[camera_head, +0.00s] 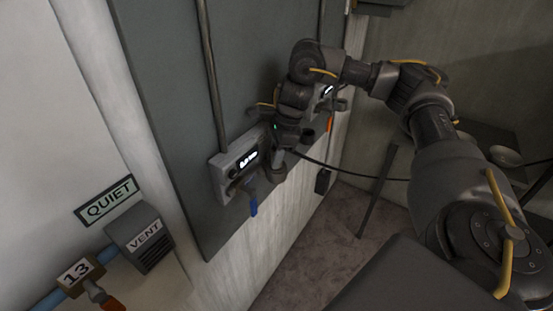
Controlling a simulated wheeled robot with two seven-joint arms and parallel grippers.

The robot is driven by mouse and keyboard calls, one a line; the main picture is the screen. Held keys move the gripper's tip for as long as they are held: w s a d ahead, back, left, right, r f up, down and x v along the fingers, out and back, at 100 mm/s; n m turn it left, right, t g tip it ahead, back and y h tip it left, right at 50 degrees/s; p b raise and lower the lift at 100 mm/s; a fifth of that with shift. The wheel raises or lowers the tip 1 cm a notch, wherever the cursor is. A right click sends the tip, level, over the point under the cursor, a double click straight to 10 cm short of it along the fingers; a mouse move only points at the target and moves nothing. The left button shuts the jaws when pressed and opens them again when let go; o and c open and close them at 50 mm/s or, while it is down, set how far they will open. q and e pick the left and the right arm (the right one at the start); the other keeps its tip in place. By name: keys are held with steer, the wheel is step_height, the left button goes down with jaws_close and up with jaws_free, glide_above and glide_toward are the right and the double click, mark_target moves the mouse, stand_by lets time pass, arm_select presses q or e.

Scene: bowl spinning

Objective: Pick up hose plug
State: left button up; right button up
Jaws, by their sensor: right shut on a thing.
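My right gripper (279,158) is at the wall panel, beside the right side of a grey box with a lit display (237,163). Its fingers are small and dark in the head view. It is shut on a dark piece that I take to be the hose plug (277,175). Most of the plug is hidden by the fingers, and I cannot tell whether it touches the box. A thin black hose (345,173) runs from near the gripper to the right. My left gripper is not in view.
A blue handle (253,208) hangs under the display box. An orange handle (330,124) is behind my right wrist. A vent box (141,239) and a valve marked 13 (77,271) are at lower left. A dark table (480,140) stands at right. Bare floor (330,235) lies below the panel.

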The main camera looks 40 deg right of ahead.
steer(key=shift+r, duration=0.1)
steer(key=shift+w+r, duration=0.1)
steer(key=shift+r, duration=0.75)
steer(key=s+d+r+p, duration=0.4)
steer(key=s+r, duration=0.7)
steer(key=s, duration=0.2)
steer(key=shift+s, duration=0.3)
steer(key=shift+r+p, duration=0.2)
steer(key=shift+p, duration=0.1)
steer(key=shift+r+p, duration=2.15)
steer(key=shift+p, duration=0.7)
